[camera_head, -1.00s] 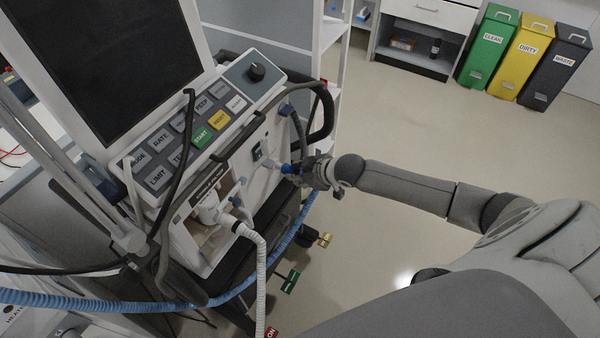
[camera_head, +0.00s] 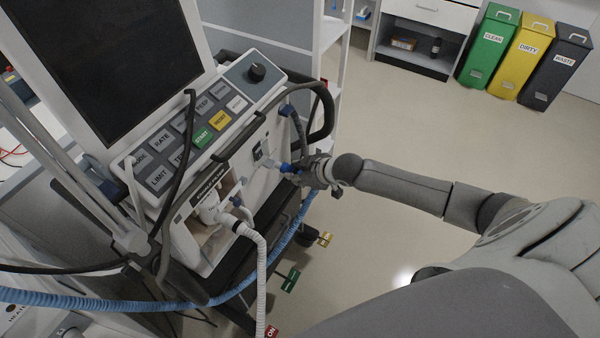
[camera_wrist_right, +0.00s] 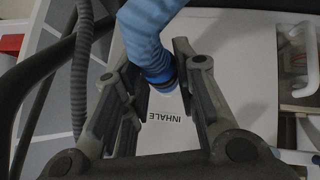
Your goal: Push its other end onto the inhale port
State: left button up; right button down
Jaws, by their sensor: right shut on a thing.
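The light blue corrugated hose (camera_head: 240,290) runs from the left edge past the front of the ventilator (camera_head: 225,130) and rises to my right gripper. My right gripper (camera_head: 299,170) is shut on the hose's end, with its darker blue cuff (camera_head: 285,168) facing a pale stub, the inhale port (camera_head: 268,165). The cuff appears in line with the port and close to it or touching; I cannot tell whether it is seated. In the right wrist view, the cuff (camera_wrist_right: 160,82) sits between the fingers (camera_wrist_right: 158,70), above the INHALE label (camera_wrist_right: 167,117). My left gripper is out of view.
A white corrugated hose (camera_head: 261,270) hangs from a fitting on the ventilator's front, left of my gripper. A dark handle rail (camera_head: 328,112) curves above the gripper. Green, yellow and dark bins (camera_head: 527,52) stand far right. The floor right of the ventilator is clear.

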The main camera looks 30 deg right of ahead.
jog(key=shift+w+a, duration=0.55)
jog(key=shift+w, duration=0.3)
dwell(0.8)
jog(key=c, duration=1.1)
grip_release()
jog(key=shift+s, duration=0.1)
